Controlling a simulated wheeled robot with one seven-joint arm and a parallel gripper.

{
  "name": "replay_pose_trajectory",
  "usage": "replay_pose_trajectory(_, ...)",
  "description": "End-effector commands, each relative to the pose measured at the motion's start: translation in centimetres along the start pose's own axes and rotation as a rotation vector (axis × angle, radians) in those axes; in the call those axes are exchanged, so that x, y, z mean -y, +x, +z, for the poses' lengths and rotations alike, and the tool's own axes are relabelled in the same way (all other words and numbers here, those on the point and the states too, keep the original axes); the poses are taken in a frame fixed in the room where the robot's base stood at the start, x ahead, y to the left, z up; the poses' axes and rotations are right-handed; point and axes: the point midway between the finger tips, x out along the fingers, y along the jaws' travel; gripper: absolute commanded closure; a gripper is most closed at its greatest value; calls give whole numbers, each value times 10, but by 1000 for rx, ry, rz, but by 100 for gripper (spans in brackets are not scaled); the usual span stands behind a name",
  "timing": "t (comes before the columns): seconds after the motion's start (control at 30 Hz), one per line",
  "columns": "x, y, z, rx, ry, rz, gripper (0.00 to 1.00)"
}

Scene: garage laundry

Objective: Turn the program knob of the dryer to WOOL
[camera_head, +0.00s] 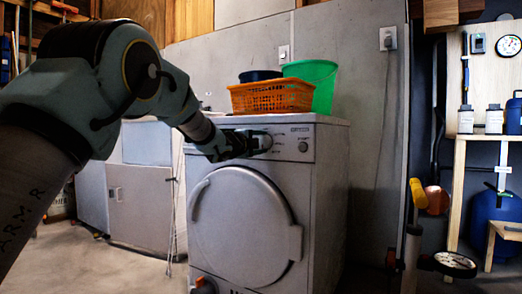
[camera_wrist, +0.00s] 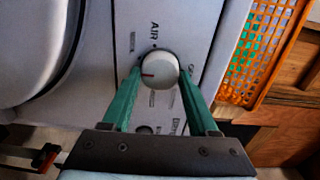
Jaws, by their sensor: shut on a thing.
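The grey dryer (camera_head: 325,200) stands in the middle of the head view, with its round door (camera_head: 240,225) shut. My gripper (camera_head: 258,143) is at the control panel on its upper front. In the wrist view the round white program knob (camera_wrist: 160,68) sits between the two green fingers of my gripper (camera_wrist: 159,74), which are shut on its sides. The knob's red mark points left in that view. The label AIR (camera_wrist: 155,31) reads beside the knob; the other labels are too small or partly hidden to read surely.
On the dryer top stand an orange basket (camera_head: 270,97), a green bucket (camera_head: 318,80) and a dark bowl (camera_head: 260,76). A second small knob (camera_head: 303,146) is right of the program knob. A tool with a yellow handle (camera_head: 418,193) stands at the right.

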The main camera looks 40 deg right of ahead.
Motion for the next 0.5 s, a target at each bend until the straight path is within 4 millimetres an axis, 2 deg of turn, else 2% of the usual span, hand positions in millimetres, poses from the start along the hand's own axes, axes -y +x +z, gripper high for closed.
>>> replay_pose_trajectory(0.2,-4,0,0,0,172,0,96)
replay_pose_trajectory(0.5,-4,0,0,-1,326,1,96)
